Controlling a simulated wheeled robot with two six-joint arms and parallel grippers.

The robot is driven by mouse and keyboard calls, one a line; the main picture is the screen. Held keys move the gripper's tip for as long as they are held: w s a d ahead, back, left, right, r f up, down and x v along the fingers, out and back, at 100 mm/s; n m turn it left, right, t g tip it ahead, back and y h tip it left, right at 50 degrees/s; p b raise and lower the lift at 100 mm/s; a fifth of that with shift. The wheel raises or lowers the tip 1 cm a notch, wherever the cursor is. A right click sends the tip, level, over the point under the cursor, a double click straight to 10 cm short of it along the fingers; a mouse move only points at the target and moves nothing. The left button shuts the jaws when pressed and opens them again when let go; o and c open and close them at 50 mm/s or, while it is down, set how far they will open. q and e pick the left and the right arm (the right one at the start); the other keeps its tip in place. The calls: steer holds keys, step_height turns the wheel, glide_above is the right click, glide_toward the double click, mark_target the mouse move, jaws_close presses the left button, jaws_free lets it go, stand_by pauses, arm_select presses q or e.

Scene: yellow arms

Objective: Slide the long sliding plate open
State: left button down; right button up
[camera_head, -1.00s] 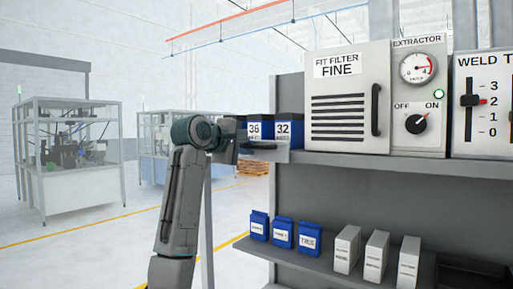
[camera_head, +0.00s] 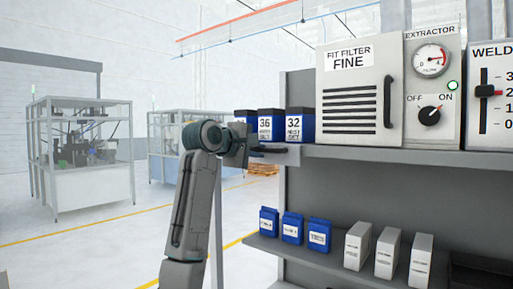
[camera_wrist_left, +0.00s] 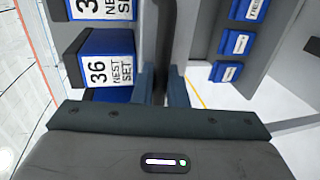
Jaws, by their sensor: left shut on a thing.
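My left gripper (camera_head: 254,151) is at the left end of the upper shelf, in front of the blue boxes. It is shut on a dark handle (camera_head: 270,150). In the left wrist view the handle (camera_wrist_left: 168,45) runs between the two fingers (camera_wrist_left: 162,90). A narrow light grey plate (camera_head: 292,159) shows just right of the handle, at the shelf's end. It looks like the sliding plate, but most of it is hidden, so I cannot tell how far open it is. My right gripper is not in view.
Blue boxes, one marked 36 (camera_head: 270,126) and one marked 32 (camera_head: 299,126), stand close behind the handle. The filter cabinet (camera_head: 361,140) stands on the upper shelf (camera_head: 420,161). Blue packs (camera_head: 291,228) and white boxes (camera_head: 389,253) line the lower shelf.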

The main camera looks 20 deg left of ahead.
arm_select(q)
steer(key=shift+f, duration=0.75)
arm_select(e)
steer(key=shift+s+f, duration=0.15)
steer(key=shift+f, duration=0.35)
arm_select(q)
steer(key=c, duration=1.8)
jaws_free()
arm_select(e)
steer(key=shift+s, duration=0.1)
